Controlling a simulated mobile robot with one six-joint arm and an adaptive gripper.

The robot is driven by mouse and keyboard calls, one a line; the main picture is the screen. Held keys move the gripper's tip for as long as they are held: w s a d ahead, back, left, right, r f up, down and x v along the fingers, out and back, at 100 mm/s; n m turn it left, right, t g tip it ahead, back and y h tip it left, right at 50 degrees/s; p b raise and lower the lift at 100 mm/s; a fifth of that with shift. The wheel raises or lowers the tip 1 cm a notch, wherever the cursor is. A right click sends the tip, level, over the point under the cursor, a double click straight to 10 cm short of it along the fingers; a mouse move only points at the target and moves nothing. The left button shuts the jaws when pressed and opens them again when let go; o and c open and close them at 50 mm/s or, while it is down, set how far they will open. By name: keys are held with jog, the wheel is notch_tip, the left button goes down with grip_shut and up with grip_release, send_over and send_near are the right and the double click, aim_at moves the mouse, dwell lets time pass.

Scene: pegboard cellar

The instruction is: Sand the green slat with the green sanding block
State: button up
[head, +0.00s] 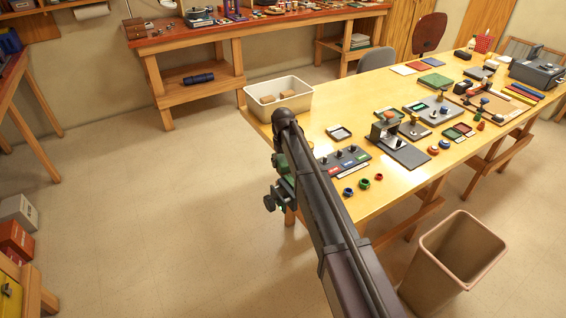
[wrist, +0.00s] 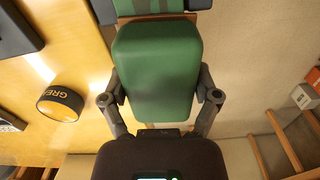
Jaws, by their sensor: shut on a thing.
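My gripper (wrist: 160,98) is shut on the green sanding block (wrist: 155,65), with one finger on each side of it in the wrist view. Just beyond the block, at the top edge, is a green strip (wrist: 150,7) with dark parts at its sides. It may be the green slat, but too little shows to be sure. I cannot tell whether block and strip touch. In the head view my arm hangs over the left end of the wooden table (head: 385,85) and hides much of that spot.
In the head view a white bin (head: 278,105) is at the table's left corner, and a switch panel (head: 343,162) is near the arm. A tan wastebasket (head: 455,265) stands on the floor.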

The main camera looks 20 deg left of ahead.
aim_at(288, 172)
jog(key=shift+s+d+f, duration=0.1)
jog(key=shift+s+d, duration=1.1)
jog(key=shift+d, duration=0.15)
jog(key=shift+s+d, duration=1.05)
jog(key=shift+d, duration=0.2)
jog(key=shift+s+d, duration=1.15)
jog(key=shift+d, duration=0.15)
